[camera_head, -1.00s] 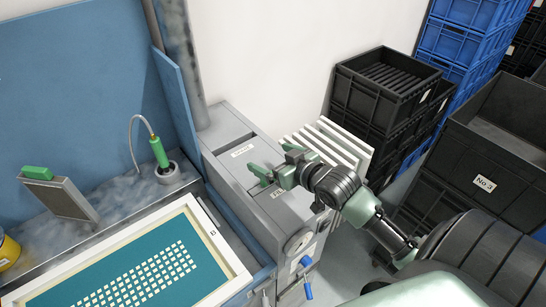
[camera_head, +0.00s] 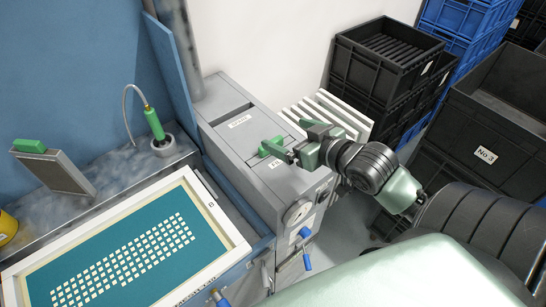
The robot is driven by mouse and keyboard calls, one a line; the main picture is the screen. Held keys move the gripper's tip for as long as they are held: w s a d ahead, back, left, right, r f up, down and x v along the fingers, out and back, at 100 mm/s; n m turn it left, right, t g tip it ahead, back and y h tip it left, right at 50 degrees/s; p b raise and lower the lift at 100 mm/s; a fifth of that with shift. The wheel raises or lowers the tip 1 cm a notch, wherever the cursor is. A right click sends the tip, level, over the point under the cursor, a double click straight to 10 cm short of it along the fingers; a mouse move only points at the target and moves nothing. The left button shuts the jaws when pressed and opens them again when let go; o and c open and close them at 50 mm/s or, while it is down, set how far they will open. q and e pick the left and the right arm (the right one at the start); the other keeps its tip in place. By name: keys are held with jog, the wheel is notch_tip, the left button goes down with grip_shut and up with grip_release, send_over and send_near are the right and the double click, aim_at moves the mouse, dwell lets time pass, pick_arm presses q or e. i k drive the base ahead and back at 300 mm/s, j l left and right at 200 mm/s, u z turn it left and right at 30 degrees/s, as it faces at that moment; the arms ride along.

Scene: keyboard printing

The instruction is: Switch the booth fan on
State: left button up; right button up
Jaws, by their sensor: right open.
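The grey control cabinet (camera_head: 222,135) stands right of the print bed. Its top has two labelled sections. The nearer one carries a small label (camera_head: 274,164), too small to read surely. A bright green piece (camera_head: 270,148) shows just above that label. I take it for the switch lever, though it overlaps my finger and its position is unclear. My right gripper (camera_head: 290,142) is open over this nearer section, coming in from the right. Its fingers are beside the green piece; I cannot tell whether they touch it. My left gripper is not in view.
A framed screen (camera_head: 240,247) lies on the press at left. A green-handled tool (camera_head: 154,124) stands in a holder behind it. Blue-handled levers (camera_head: 306,262) and a gauge (camera_head: 297,211) are on the cabinet front. White boards (camera_head: 340,116) and black crates (camera_head: 385,55) stand behind my right arm.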

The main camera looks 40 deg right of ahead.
aim_at(323, 197)
jog(key=z, duration=0.85)
